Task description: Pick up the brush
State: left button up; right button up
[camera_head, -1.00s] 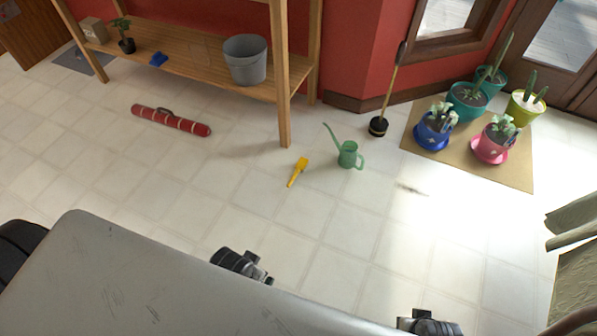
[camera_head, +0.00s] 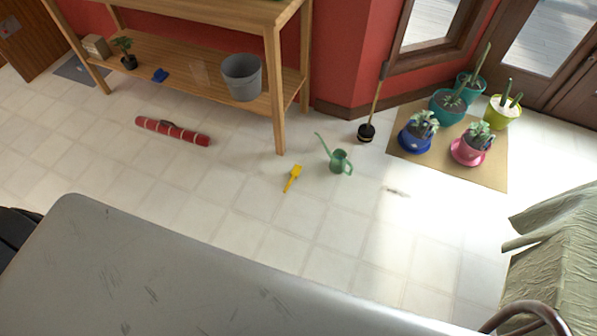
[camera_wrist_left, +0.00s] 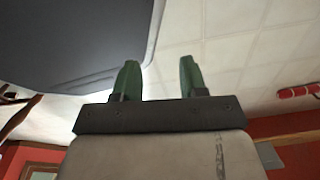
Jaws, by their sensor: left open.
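A long-handled tool with a black head (camera_head: 366,133) and a wooden handle stands upright near the red wall; it may be the brush. A small yellow tool (camera_head: 292,178) lies on the floor, too small to tell whether it is a brush. My left gripper (camera_wrist_left: 158,80) shows in the left wrist view, its two green-padded fingers apart with nothing between them. It is far from both tools, and neither tool shows in that view. My right gripper is not in view.
A green watering can (camera_head: 341,162) stands beside the yellow tool. A wooden shelf (camera_head: 185,78) holds a grey bucket (camera_head: 242,78). A red roll (camera_head: 172,131) lies on the floor. Potted plants stand on a tan mat (camera_head: 490,172). A cloth-covered thing (camera_head: 560,245) is at right. The middle floor is clear.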

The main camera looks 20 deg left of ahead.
aim_at(295, 173)
jog(key=i+j+z, duration=0.15)
jog(key=z, duration=0.3)
jog(key=i+j+z, duration=0.1)
jog(key=j+z, duration=0.3)
